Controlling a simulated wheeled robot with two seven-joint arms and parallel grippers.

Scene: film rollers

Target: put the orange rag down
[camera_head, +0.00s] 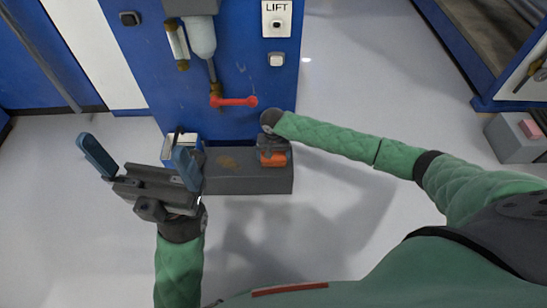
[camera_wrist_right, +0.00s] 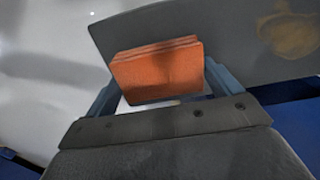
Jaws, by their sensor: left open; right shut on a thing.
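The orange rag (camera_wrist_right: 158,70) is a folded block between the two blue fingers of my right gripper (camera_wrist_right: 160,85), which is shut on it. In the head view the rag (camera_head: 273,159) shows below my right gripper (camera_head: 272,150), over the right end of a grey ledge (camera_head: 225,183). The ledge lies behind the rag in the right wrist view; whether they touch I cannot tell. My left gripper (camera_head: 138,160) is open and empty, with its blue fingers wide apart, at the left in front of the blue cabinet.
A blue cabinet (camera_head: 232,105) rises behind the ledge, with a red-handled valve (camera_head: 235,101) and a LIFT switch (camera_head: 276,19). A box with a white top (camera_head: 182,143) stands at the ledge's left. A grey block with a pink item (camera_head: 530,129) is at far right. The ledge's left part, with a brown stain, is bare.

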